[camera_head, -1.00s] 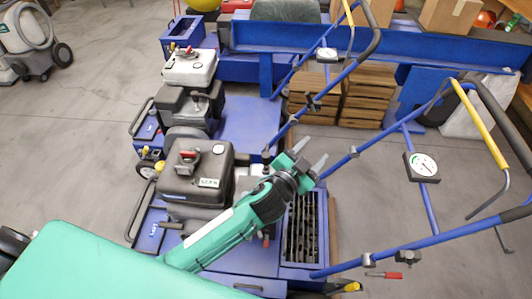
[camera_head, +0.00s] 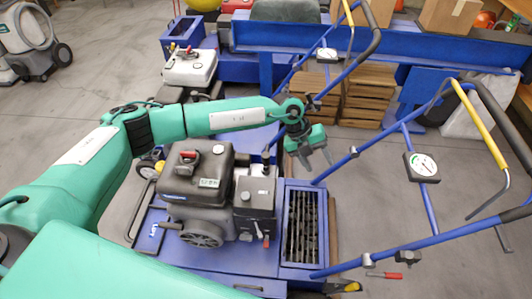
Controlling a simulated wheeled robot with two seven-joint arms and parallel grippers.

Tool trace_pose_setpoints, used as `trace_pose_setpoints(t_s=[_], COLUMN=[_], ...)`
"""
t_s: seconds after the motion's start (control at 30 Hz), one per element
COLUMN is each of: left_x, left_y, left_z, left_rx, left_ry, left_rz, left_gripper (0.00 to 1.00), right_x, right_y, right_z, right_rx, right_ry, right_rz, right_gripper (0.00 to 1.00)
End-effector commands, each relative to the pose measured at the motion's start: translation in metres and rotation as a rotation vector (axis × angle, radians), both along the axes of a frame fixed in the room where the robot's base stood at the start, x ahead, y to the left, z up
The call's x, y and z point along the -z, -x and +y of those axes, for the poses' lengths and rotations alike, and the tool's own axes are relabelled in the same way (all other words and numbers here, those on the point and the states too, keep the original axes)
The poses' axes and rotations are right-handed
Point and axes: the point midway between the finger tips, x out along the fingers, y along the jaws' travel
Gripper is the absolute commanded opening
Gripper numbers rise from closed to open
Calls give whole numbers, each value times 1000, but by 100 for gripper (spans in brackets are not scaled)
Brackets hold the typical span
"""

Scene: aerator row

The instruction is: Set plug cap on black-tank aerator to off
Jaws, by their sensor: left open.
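The black-tank aerator (camera_head: 200,172) stands in the middle of the head view, with a red-handled cap on its black tank and a grey engine block to the right. A small black upright part (camera_head: 265,158) stands at the top right of the engine; I cannot tell for sure whether it is the plug cap. My left gripper (camera_head: 317,167) is open and empty, fingers pointing down, right of the engine and above the area behind the tine grate. It is apart from the small black part. My right gripper is not in view.
A white-tank aerator (camera_head: 190,68) stands behind, partly hidden by my left arm. Blue handlebars with a gauge (camera_head: 422,166) rise at the right. The tine grate (camera_head: 301,228) lies below the gripper.

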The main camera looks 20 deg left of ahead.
Motion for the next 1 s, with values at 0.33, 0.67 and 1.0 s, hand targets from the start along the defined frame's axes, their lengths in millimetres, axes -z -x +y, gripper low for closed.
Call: trace_pose_setpoints(t_s=[0.33,0.67,1.0], left_x=[-21,7,78], left_y=[-69,-72,-71], left_z=[158,174,175], left_rx=[-135,-154,-154], left_ry=[-570,-621,-619], left_rz=[-19,-14,-15], left_gripper=[52,52,52], right_x=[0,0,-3], right_y=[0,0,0], right_z=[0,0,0], right_rx=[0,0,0], right_ry=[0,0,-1], right_rz=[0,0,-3], right_gripper=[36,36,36])
